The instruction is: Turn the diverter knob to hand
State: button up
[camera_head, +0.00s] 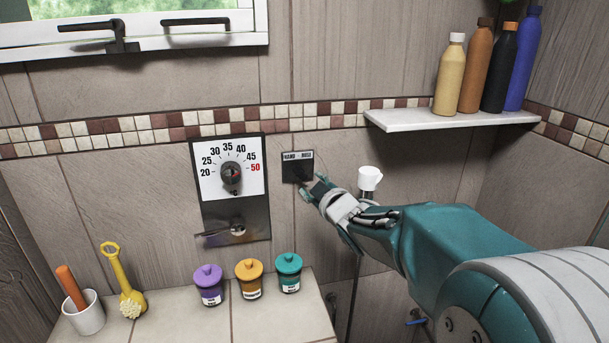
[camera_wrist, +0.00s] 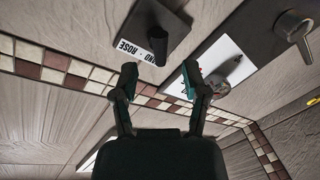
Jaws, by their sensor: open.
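The diverter is a dark square plate (camera_head: 290,168) on the tiled wall, with a label reading HAND on the left and ROSE on the right. Its dark knob (camera_wrist: 157,42) stands out from the plate in the wrist view, which sees the label upside down. In the head view the knob is dark on dark and partly behind my gripper, so its pointing is hard to tell. My gripper (camera_head: 311,184) reaches in from the lower right, close to the plate. In the wrist view my gripper (camera_wrist: 159,74) is open and empty, its fingertips apart and seemingly short of the knob.
A thermostat dial (camera_head: 231,173) with a lever below sits left of the diverter. A white fitting (camera_head: 369,178) is close on the right. A shelf (camera_head: 450,121) with several bottles is at upper right. Jars, a cup and a yellow brush stand on the ledge (camera_head: 185,328) below.

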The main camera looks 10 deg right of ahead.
jog(key=shift+v, duration=2.8)
jog(key=shift+a, duration=0.1)
jog(key=s+a+f+m+g+h, duration=0.1)
jog(key=s+f+m+g, duration=0.2)
jog(key=s, duration=0.6)
jog(key=s+f+m+g+h, duration=0.1)
jog(key=s+f+m+g, duration=0.2)
jog(key=s, duration=0.6)
jog(key=s+a+f+m+g+h, duration=0.1)
jog(key=s+f+m+g, duration=0.2)
jog(key=s, duration=0.6)
jog(key=shift+s+a+f+m+g, duration=0.2)
jog(key=shift+s+a+m+g, duration=0.15)
jog(key=shift+m+g, duration=0.45)
